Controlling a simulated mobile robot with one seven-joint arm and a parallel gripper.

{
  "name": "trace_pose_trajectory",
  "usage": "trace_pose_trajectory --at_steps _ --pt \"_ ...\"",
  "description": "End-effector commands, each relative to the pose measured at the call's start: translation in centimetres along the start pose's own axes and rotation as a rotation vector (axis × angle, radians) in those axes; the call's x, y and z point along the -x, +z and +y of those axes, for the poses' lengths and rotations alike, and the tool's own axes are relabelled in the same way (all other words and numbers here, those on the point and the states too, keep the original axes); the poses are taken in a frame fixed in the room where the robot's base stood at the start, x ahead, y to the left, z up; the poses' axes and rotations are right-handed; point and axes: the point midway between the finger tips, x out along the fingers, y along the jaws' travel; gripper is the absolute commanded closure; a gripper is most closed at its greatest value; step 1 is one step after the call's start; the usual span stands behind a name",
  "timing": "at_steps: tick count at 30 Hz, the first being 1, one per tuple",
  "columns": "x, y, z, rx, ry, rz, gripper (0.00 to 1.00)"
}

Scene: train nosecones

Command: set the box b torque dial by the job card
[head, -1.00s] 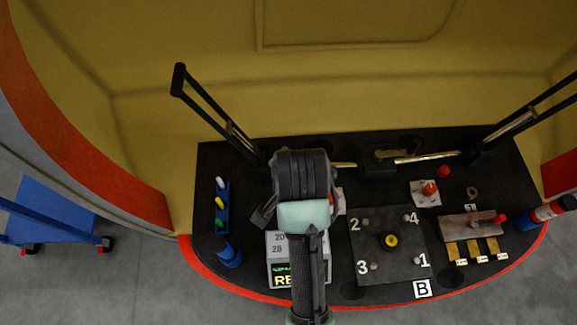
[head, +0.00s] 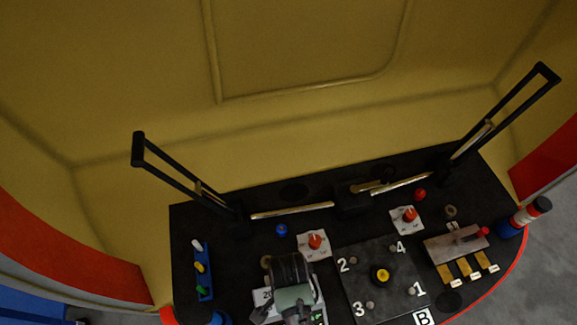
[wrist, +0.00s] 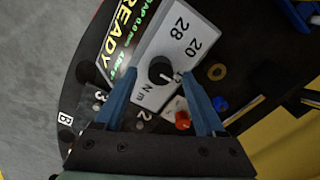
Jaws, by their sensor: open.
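The torque dial is a black round knob (wrist: 160,70) on a light grey box face (wrist: 150,45) in the wrist view. The face carries the numbers 28 and 20, a partly covered third mark, and "Nm". A pale pointer line on the knob points toward the covered mark by the right finger. My gripper (wrist: 157,73) is open, with one blue finger on each side of the knob in the picture; contact cannot be told. In the head view, my arm hides most of the box (head: 262,299). A white B label (head: 423,317) lies by the numbered plate. I cannot make out a job card.
A lit screen reading READY (wrist: 128,22) adjoins the dial face. The dark plate (head: 350,290) has bolts 1 to 4 and a yellow centre. Red knobs (head: 315,241), a colored peg rack (head: 202,270) and black upright handles (head: 140,150) surround it.

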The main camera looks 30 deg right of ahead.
Motion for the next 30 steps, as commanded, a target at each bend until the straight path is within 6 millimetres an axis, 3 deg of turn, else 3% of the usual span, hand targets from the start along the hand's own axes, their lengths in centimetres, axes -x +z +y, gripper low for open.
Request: trace_pose_trajectory --at_steps 4,13,25,30 --pt "-0.95 -0.01 0.0 0.0 0.0 0.0 0.28" --pt "-1.11 -0.03 -0.03 0.0 -0.002 0.001 0.28" --pt "-1.1 -0.01 -0.01 0.0 -0.001 0.001 0.98" --pt "-1.09 -0.01 0.0 0.001 -0.001 0.001 1.0"
